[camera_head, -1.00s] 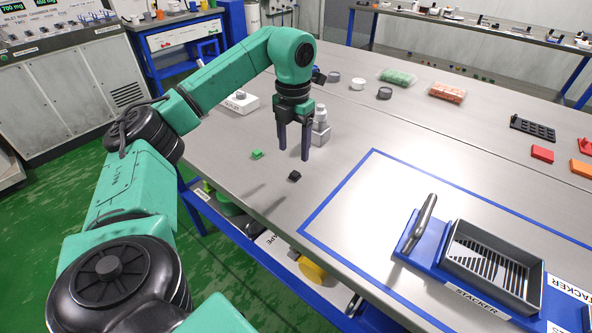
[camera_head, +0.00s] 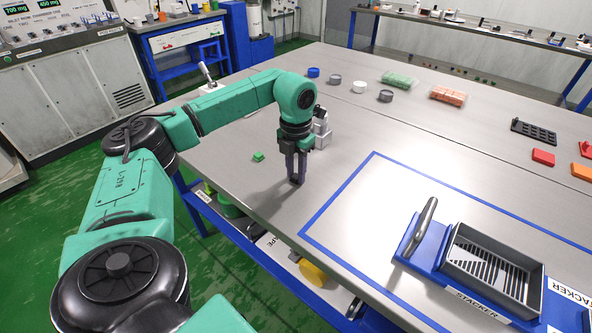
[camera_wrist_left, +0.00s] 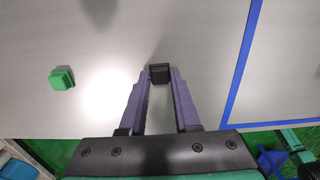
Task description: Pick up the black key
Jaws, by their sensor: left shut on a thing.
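The black key (camera_wrist_left: 160,74) is a small dark block between my left fingertips in the left wrist view. My left gripper (camera_head: 296,179) is shut on it, with the fingers pointing down at the table top. The fingers show again in the left wrist view (camera_wrist_left: 161,80), one on each side of the key. In the head view the fingers hide most of the key, and I cannot tell whether it still touches the table. My right gripper is not in view.
A green key (camera_head: 258,156) lies to the left on the grey table. A grey stepped block (camera_head: 321,128) stands just behind my gripper. A blue stacker with a black tray (camera_head: 490,262) stands at the right. The blue-outlined area (camera_head: 365,215) between is mostly clear.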

